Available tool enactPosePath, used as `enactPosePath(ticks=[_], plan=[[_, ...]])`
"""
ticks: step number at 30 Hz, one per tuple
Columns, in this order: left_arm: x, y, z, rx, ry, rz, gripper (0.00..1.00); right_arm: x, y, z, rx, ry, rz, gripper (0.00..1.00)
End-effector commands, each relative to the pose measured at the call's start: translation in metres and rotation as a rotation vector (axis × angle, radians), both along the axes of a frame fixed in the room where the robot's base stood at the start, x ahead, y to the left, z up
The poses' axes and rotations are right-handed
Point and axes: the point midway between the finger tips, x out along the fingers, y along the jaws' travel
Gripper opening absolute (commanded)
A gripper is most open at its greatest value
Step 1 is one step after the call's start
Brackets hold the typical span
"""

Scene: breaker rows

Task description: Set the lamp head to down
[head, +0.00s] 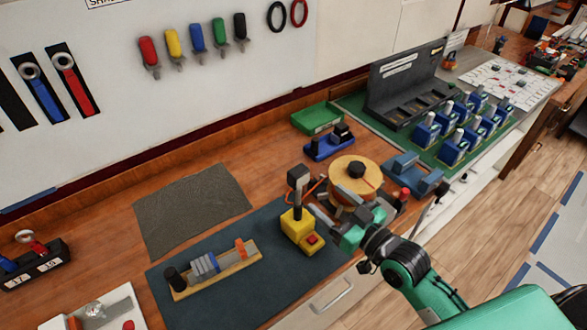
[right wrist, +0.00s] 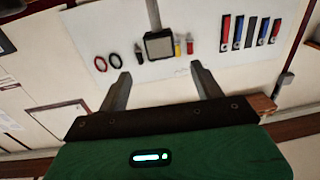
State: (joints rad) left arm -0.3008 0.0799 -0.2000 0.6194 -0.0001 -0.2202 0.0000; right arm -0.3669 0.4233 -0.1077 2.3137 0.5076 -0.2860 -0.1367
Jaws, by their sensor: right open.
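The lamp has a yellow base (head: 299,228) with a red button, a dark upright post and a blocky grey head (head: 298,176) on top. It stands at the right end of the dark blue mat. My right gripper (head: 330,203) is open and empty, just right of the lamp, fingers pointing toward it. No contact shows. My left gripper is not in view.
A round wooden reel (head: 354,174) with an orange cable stands behind my right gripper. A wooden block with grey modules (head: 207,266) lies left of the lamp. Blue holders (head: 415,173) stand to the right. The grey mat (head: 190,210) is bare.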

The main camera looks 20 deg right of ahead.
Motion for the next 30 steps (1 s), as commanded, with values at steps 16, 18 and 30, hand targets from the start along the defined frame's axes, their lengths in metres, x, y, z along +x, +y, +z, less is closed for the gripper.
enactPosePath(ticks=[16,18,30], plan=[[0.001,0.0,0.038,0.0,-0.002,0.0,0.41,0.083,0.036,0.004,0.001,0.003,0.0,0.67],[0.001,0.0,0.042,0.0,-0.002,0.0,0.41,0.093,0.041,0.004,0.0,0.002,0.0,0.67],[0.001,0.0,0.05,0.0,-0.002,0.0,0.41,0.118,0.052,0.0,-0.001,0.003,0.0,0.67]])
